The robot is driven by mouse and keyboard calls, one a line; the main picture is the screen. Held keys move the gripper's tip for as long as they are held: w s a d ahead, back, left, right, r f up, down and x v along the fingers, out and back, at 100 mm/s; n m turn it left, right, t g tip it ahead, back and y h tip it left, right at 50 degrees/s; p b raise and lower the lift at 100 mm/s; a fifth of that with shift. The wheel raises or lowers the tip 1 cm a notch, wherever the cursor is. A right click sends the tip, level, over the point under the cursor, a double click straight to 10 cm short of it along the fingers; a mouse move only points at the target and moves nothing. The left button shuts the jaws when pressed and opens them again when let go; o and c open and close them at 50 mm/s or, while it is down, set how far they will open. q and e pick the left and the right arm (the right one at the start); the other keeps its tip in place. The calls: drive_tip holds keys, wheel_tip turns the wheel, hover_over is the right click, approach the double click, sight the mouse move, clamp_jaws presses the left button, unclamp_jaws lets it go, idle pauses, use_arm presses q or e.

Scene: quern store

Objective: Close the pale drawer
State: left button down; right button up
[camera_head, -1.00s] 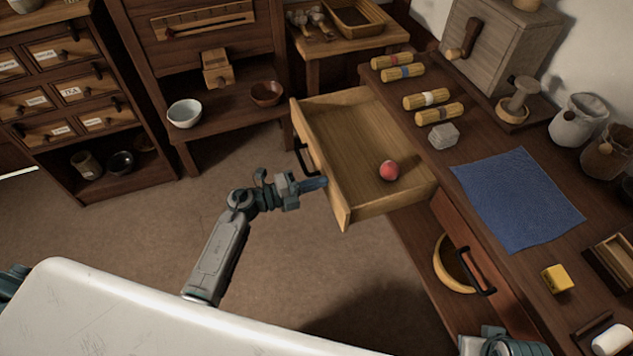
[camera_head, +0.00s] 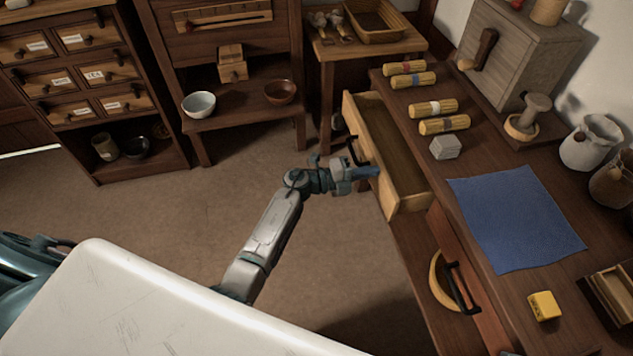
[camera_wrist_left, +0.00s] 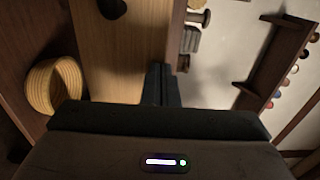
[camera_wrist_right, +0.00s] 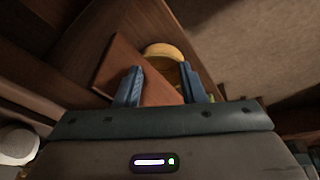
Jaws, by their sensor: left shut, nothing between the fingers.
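The pale drawer (camera_head: 388,200) sticks out part way from the dark bench in the head view. Its black handle (camera_head: 354,151) is on the front. My left gripper (camera_head: 372,172) is shut and empty, with its fingertips at the drawer front below the handle; I cannot tell for sure whether they touch. In the left wrist view the shut fingers (camera_wrist_left: 161,84) lie over the edge of the pale front panel (camera_wrist_left: 122,60). My right gripper (camera_wrist_right: 164,88) shows open in the right wrist view, its fingers apart near a reddish-brown panel.
Below the drawer is a reddish-brown front with a black handle (camera_head: 461,287) and a yellow ring-like thing (camera_head: 437,279). The bench top bears a blue cloth (camera_head: 515,222), a grey block (camera_head: 445,147), yellow rolls and a yellow cube (camera_head: 544,306). The floor left of the drawer is clear.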

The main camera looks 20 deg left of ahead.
sight(385, 169)
use_arm(q)
drive_tip(key=x, duration=0.6)
drive_tip(key=shift+w+d, duration=0.2)
drive_tip(key=shift+d, duration=0.1)
drive_tip(key=shift+a, duration=0.1)
